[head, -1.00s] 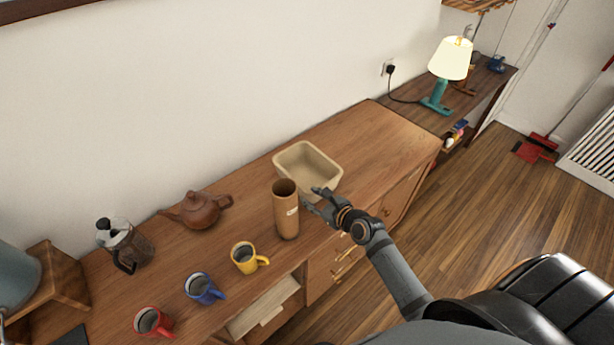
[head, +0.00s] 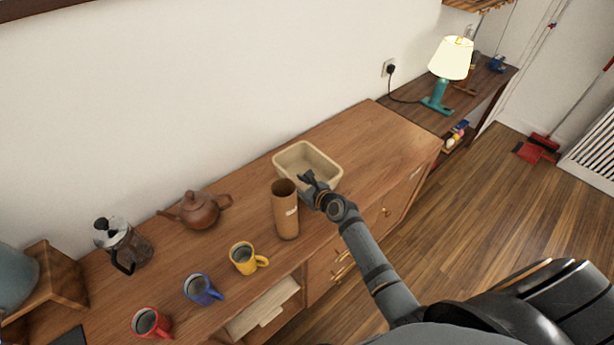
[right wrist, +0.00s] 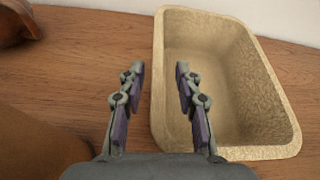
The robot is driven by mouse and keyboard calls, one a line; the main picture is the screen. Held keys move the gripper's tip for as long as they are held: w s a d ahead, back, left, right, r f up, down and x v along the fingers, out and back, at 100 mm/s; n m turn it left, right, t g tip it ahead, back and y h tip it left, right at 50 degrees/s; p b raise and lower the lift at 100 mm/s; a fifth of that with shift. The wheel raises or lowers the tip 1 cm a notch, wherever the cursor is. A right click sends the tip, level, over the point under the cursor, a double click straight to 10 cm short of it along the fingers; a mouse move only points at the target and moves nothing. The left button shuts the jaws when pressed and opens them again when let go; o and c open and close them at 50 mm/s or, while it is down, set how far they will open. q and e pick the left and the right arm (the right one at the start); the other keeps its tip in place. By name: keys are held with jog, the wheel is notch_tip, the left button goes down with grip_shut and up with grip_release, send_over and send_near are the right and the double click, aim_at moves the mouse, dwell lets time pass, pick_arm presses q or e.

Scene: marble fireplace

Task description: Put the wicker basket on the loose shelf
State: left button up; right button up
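The wicker basket (head: 309,160) is a pale, rectangular, open-topped container on the wooden sideboard, close to the wall. It looks empty and also shows in the right wrist view (right wrist: 262,75). My right gripper (head: 309,179) is at the basket's near left rim in the head view. In the right wrist view its two fingers (right wrist: 158,80) are apart with nothing held between them; the right finger overlaps the basket's left edge, the left finger lies over bare wood. Contact with the rim cannot be told. My left gripper is not in view. I cannot clearly identify the loose shelf.
A tall brown cylinder (head: 286,212) stands just left of my right gripper. A teapot (head: 201,209), a French press (head: 122,244) and yellow (head: 243,258), blue (head: 198,289) and red (head: 147,323) mugs stand further left. A lamp (head: 449,65) stands on the dark table. The sideboard right of the basket is clear.

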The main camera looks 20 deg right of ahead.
jog(key=shift+x, duration=0.8)
jog(key=shift+s, duration=0.2)
jog(key=shift+c, duration=1.3)
grip_shut()
